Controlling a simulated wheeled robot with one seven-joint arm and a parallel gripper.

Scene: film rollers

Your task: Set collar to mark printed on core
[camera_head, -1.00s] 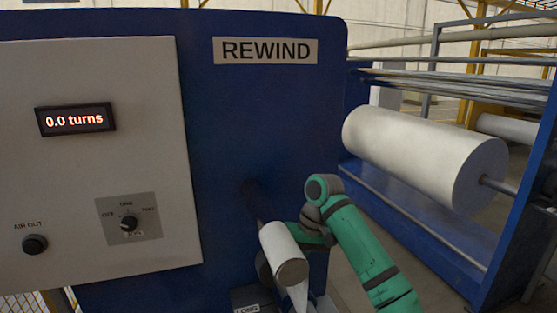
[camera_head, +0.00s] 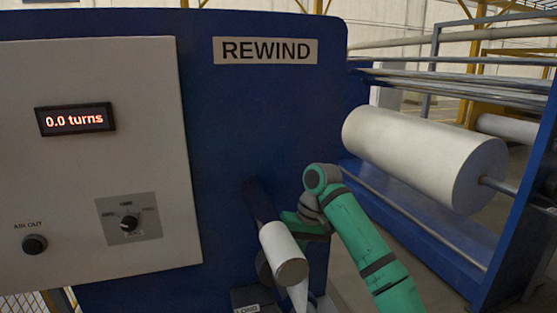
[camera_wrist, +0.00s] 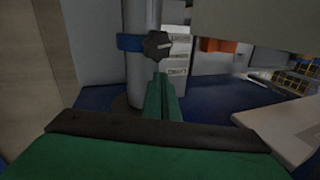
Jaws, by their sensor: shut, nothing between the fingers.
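In the wrist view a blue collar (camera_wrist: 130,42) with a dark knob (camera_wrist: 157,45) sits around a grey upright-looking cylinder (camera_wrist: 140,80). My gripper (camera_wrist: 161,78) is shut and empty, its green fingers pointing at the knob and close below it in the picture; I cannot tell whether they touch. In the head view a white core (camera_head: 284,255) sticks out low from the blue machine, with a pale strip hanging from its end. I cannot make out a printed mark.
A blue REWIND panel (camera_head: 264,110) stands behind the core. A grey control box (camera_head: 80,190) at left carries a display (camera_head: 75,119) reading 0.0 turns and a dial (camera_head: 130,222). A large white roll (camera_head: 420,155) lies at right. A pale block (camera_wrist: 255,25) overhangs the wrist view's upper right.

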